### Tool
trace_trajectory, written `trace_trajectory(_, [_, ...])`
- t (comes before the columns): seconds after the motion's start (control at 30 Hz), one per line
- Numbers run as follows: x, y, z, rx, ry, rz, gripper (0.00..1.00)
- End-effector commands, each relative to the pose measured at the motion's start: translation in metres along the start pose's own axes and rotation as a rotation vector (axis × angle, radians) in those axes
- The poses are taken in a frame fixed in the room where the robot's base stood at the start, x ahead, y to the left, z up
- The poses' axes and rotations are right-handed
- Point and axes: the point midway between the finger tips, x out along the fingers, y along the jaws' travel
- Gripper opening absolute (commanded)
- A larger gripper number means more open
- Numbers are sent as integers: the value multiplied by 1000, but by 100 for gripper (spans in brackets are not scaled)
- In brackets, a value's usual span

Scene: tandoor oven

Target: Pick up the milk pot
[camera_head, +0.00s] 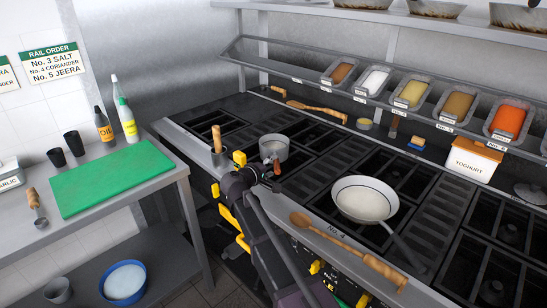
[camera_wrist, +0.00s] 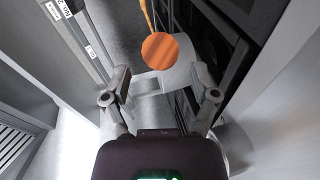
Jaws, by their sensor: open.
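A small grey metal pot (camera_head: 274,146), which I take for the milk pot, stands on the black stove grates near the front left. A short orange-brown handle shows on its near side, partly hidden by my gripper. My gripper (camera_head: 268,168) is open, just in front of the pot. In the wrist view, a round orange wooden end (camera_wrist: 160,51) shows ahead of the open fingertips (camera_wrist: 162,76), roughly centred between them. A pale grey rounded surface (camera_wrist: 178,78) lies behind it, probably the pot. I cannot tell whether the fingers touch anything.
A pan (camera_head: 363,200) with pale contents and a wooden spoon (camera_head: 345,250) lie to the right. A green board (camera_head: 115,178) and bottles occupy the left counter. A shelf (camera_head: 310,90) with spice trays runs behind.

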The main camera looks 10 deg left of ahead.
Motion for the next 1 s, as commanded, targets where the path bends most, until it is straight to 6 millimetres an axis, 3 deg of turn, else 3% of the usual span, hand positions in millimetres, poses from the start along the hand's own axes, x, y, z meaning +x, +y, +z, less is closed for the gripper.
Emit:
trace_trajectory(0.1, [16,-3,0,1,-2,0,76])
trace_trajectory(0.3, [29,-2,1,1,-1,0,76])
trace_trajectory(0.87, [30,-2,1,1,0,0,76])
trace_trajectory(1.0, [30,-2,1,1,0,0,35])
